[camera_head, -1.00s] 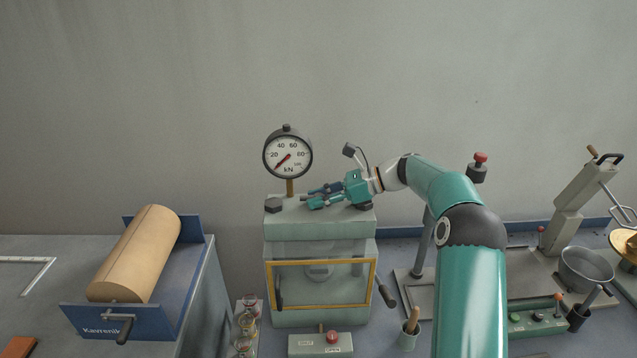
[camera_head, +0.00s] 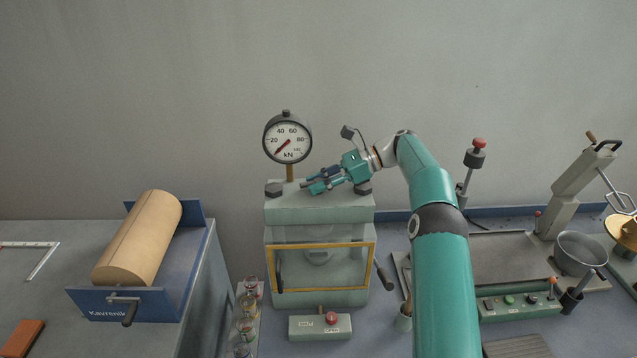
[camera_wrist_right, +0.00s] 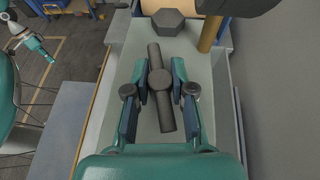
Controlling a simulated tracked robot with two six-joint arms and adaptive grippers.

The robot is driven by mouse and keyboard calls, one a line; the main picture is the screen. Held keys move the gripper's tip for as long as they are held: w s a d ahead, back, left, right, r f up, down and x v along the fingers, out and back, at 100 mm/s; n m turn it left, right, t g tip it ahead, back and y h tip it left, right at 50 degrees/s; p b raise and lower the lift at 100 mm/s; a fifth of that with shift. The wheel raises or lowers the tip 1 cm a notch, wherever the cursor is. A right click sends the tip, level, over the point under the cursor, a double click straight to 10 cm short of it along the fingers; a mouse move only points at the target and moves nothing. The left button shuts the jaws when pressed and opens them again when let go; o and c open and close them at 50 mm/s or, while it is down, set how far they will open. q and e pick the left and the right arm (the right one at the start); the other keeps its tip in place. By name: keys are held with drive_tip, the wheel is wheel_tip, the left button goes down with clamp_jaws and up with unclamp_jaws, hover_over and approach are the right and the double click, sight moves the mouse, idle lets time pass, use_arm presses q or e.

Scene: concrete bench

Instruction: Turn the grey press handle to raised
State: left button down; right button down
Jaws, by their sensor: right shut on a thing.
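The grey press handle (camera_wrist_right: 153,62) shows in the right wrist view as a dark bar with a round hub, above the press's pale top. My right gripper (camera_wrist_right: 160,92) has its fingers on either side of the bar and is shut on it. In the head view my right gripper (camera_head: 312,184) lies over the top of the press (camera_head: 340,213), and its fingers hide the handle. Teal parts of mine, seemingly my left gripper (camera_wrist_right: 36,45), show small at the left of the right wrist view; the jaws are unclear.
A round gauge (camera_head: 287,137) stands on a post behind my right gripper. Dark hex caps (camera_head: 274,190) sit on the press top. A yellow-framed guard (camera_head: 322,290) and a control box (camera_head: 320,326) are in front. A tan roll (camera_head: 140,237) lies at left.

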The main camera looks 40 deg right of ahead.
drive_tip(key=shift+r, duration=0.1)
drive_tip(key=c, duration=1)
unclamp_jaws()
drive_tip(key=shift+o, duration=0.2)
drive_tip(key=shift+m+t, duration=0.3)
